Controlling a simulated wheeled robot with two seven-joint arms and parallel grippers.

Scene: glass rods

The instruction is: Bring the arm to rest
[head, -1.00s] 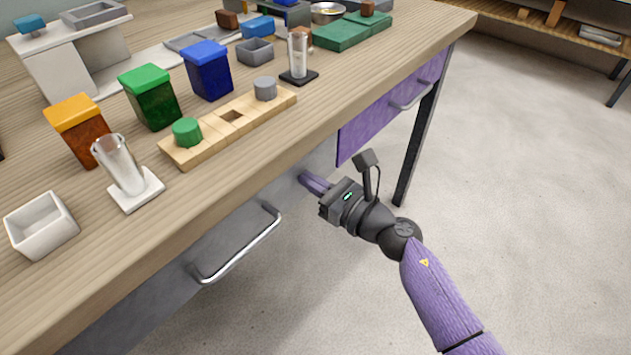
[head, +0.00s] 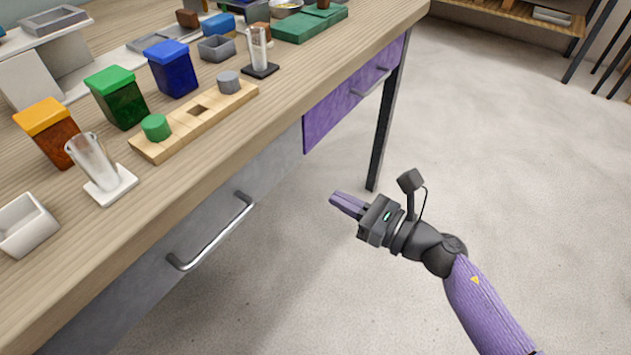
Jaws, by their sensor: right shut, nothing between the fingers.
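My right gripper (head: 347,204) is in the head view, out over the floor and to the right of the workbench. Its purple fingers are together and hold nothing. They point left toward the bench front and are apart from it. My purple right forearm (head: 487,305) runs down to the lower right corner. My left gripper is not in the picture.
The workbench (head: 215,131) carries a glass cylinder on a white base (head: 97,166), another on a dark base (head: 259,52), a wooden block rack (head: 200,115), several coloured bins and a white tray (head: 28,225). Drawer handles (head: 215,238) stick out in front. The floor (head: 560,190) on the right is clear.

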